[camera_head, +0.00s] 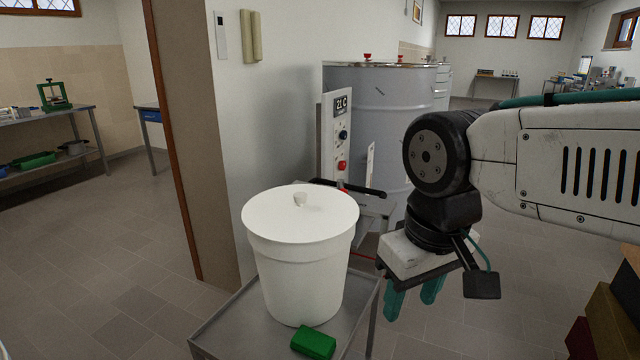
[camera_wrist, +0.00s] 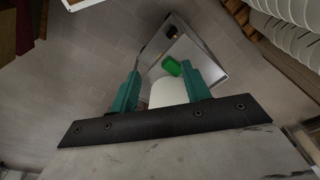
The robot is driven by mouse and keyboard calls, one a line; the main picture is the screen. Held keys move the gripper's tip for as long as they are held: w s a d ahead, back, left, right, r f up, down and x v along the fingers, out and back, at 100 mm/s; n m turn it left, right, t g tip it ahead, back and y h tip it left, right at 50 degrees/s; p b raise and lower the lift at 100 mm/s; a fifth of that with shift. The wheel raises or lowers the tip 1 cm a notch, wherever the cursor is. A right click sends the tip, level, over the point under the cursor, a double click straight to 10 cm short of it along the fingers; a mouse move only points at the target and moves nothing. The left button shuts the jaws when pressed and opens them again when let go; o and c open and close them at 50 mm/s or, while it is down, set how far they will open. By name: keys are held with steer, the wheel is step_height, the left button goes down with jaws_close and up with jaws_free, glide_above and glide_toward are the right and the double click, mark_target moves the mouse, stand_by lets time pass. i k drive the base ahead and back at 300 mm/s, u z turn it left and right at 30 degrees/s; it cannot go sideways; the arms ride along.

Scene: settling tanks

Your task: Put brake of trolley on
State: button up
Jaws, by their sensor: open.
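The trolley (camera_head: 228,322) is a grey metal cart with a flat tray top, in front of me at the bottom of the head view. A white lidded bucket (camera_head: 300,265) and a green block (camera_head: 313,343) stand on it. Its wheels are out of the head view, and I cannot make out a brake. My gripper (camera_head: 413,295) is open and empty, pointing down to the right of the trolley. In the wrist view the trolley tray (camera_wrist: 200,58) shows beyond my gripper's fingers (camera_wrist: 160,72), with the green block (camera_wrist: 172,66) on it.
A large grey drum (camera_head: 375,110) and a control panel (camera_head: 336,130) marked 21 C stand behind the trolley. A wall pillar (camera_head: 185,140) is close at left. Brown boxes (camera_head: 612,318) are at lower right. Tiled floor is clear at left.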

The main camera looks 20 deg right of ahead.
mark_target(340, 183)
steer(key=z, duration=0.55)
steer(key=k, duration=0.65)
steer(key=i, duration=1.1)
steer(key=u, duration=0.4)
